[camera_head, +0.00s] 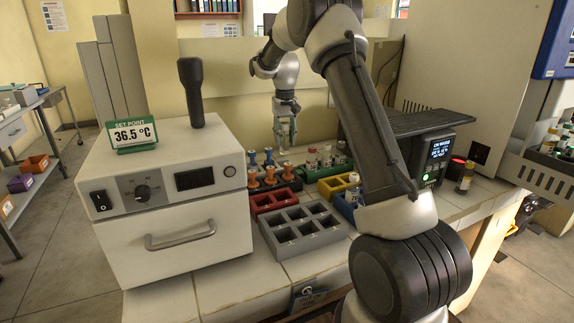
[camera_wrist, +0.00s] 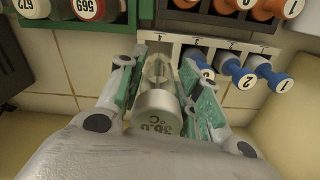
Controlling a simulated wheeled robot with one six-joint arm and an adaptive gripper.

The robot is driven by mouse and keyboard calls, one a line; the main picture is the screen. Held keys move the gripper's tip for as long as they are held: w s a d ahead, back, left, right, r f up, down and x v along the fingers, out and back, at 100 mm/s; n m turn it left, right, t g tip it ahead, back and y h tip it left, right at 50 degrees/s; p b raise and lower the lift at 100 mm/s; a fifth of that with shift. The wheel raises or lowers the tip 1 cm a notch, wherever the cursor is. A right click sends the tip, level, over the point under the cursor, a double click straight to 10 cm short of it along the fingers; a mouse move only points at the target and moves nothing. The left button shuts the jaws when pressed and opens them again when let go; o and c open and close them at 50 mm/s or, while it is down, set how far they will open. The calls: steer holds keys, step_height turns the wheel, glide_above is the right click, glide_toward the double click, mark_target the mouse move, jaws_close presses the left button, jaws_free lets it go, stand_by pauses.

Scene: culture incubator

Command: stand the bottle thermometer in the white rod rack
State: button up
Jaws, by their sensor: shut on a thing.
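My gripper (camera_head: 285,138) is shut on the bottle thermometer, whose grey cap (camera_wrist: 157,112) reads 36.0 °C in the wrist view. The thermometer's clear stem (camera_wrist: 158,70) points away from the wrist camera between the green-padded fingers (camera_wrist: 157,85). The white rod rack (camera_wrist: 228,43) lies just beyond the fingertips, with places numbered 4 to 1. Blue-handled rods (camera_wrist: 233,70) occupy places on its right side; the place marked 4 lies close to the thermometer's tip. I cannot tell whether the tip touches the rack. In the head view, the blue rods (camera_head: 268,154) stand left of my gripper.
Orange-topped rods (camera_head: 270,173) stand in front of the blue ones. Numbered red-topped vials (camera_head: 311,158) stand right of the gripper. A grey compartment block (camera_head: 305,243), a red tray (camera_head: 272,200) and a yellow tray (camera_head: 336,185) fill the bench front. A white incubator (camera_head: 180,230) stands left.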

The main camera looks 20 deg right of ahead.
mark_target(285, 154)
step_height(285, 154, down, 8)
steer(key=shift+r, duration=0.1)
stand_by(0.4)
steer(key=o, duration=0.8)
